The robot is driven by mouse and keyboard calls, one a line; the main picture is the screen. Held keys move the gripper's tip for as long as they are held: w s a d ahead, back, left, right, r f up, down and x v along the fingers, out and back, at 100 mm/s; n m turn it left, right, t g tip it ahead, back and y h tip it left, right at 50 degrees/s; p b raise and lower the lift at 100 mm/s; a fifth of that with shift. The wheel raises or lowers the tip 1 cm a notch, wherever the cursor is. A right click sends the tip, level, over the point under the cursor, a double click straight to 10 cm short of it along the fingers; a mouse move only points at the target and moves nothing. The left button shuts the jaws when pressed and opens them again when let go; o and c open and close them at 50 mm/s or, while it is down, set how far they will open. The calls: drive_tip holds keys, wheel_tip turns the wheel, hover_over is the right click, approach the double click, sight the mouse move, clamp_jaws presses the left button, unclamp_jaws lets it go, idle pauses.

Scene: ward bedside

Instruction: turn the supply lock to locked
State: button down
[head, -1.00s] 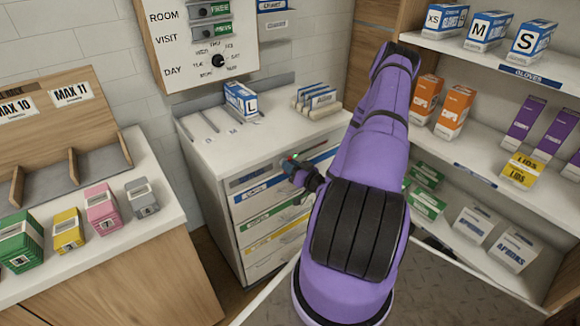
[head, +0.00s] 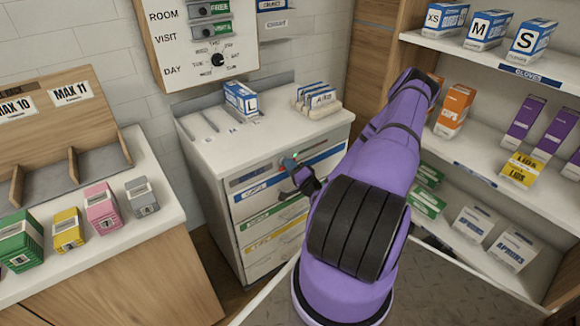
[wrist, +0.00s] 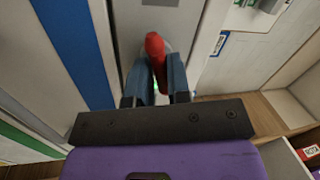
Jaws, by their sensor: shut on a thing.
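The supply lock shows in the wrist view as a red handle (wrist: 155,44) on a grey panel (wrist: 131,35). My gripper (wrist: 159,66) has its two blue-grey fingers on either side of the handle, shut on it. In the head view my gripper (head: 291,164) is at the grey strip (head: 262,172) on the upper front of the drawer cabinet. The fingers hide part of the lock, and I cannot read any lock marking.
The white drawer cabinet (head: 222,157) carries a blue L box (head: 240,99) and a card rack (head: 318,110). Supply shelves (head: 470,62) stand close on the right. A counter (head: 110,245) with several small boxes is at the left.

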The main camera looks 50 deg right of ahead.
drive_tip(key=shift+f+m+h, duration=0.1)
drive_tip(key=shift+m+h, duration=0.4)
drive_tip(key=shift+m, duration=1.7)
drive_tip(key=c, duration=1.1)
unclamp_jaws()
drive_tip(key=shift+s, duration=0.15)
